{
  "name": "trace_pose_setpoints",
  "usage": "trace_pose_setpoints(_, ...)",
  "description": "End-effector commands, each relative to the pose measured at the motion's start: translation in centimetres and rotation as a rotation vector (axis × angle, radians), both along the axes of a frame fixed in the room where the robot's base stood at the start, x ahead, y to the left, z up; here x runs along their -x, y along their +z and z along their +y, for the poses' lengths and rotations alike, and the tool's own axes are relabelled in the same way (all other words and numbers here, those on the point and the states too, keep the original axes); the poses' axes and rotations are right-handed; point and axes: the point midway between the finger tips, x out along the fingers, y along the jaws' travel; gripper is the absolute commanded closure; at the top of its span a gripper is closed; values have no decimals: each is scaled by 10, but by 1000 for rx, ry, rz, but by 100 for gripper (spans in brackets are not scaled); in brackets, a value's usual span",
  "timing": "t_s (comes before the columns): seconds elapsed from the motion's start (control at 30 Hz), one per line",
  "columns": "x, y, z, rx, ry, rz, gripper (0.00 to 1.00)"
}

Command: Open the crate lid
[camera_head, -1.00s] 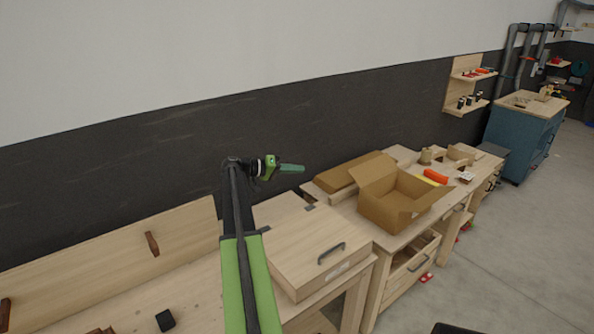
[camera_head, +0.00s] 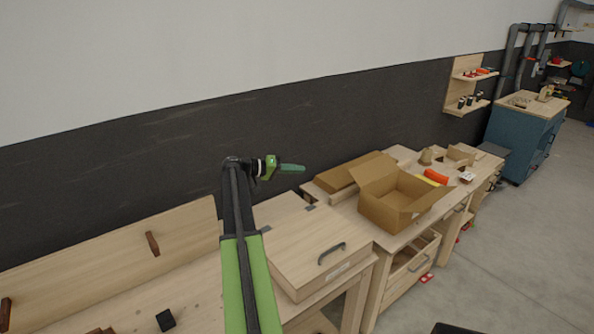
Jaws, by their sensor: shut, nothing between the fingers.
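The wooden crate lid (camera_head: 308,239) lies shut on the crate (camera_head: 330,277), on the bench right of my arm. A dark grey handle (camera_head: 332,253) is on the lid near its front edge, and dark hinges show at its back edge. My gripper (camera_head: 298,168) is raised above and behind the crate, in front of the dark wall band. It points right, its green fingers together, with nothing held. It is well apart from the lid and handle.
An open cardboard box (camera_head: 389,205) stands on the bench right of the crate. A wooden board (camera_head: 120,258) with brown handles stands up at the left. A small black block (camera_head: 165,320) lies at the lower left. The air above the lid is clear.

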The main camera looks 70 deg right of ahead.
Motion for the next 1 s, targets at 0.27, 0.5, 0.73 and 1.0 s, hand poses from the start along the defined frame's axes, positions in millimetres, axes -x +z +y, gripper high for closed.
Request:
trace_pose_setpoints(0.27, 0, 0, 0, 0, 0, 0, 71)
trace_pose_setpoints(0.5, 1, 0, 0, 0, -1, 0, 66)
trace_pose_setpoints(0.73, -11, 5, 9, 0, 1, 0, 66)
trace_pose_setpoints(1.0, -67, 23, 52, 0, 2, 1, 66)
